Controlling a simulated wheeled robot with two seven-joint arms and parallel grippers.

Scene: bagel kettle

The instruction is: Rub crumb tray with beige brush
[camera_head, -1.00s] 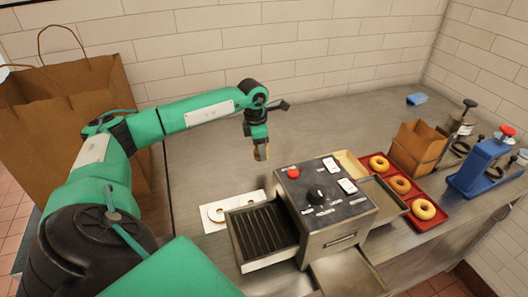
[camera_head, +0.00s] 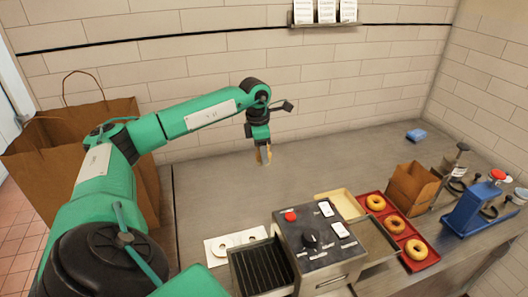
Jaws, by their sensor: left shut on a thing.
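My left gripper (camera_head: 264,148) hangs above the back of the steel counter, well behind the machine. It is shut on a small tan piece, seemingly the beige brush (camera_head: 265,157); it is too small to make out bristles. The machine (camera_head: 318,241), a grey box with a red button and black knob, stands at the bottom middle. A dark ribbed tray (camera_head: 262,267) sticks out on its left. The metal tray at its front is almost wholly cut off by the bottom edge, and I cannot tell for certain which is the crumb tray. My right gripper is out of view.
A red tray (camera_head: 392,228) with several bagels lies right of the machine, beside an open brown box (camera_head: 411,186). A paper bag (camera_head: 80,150) stands at left. The counter's back is clear.

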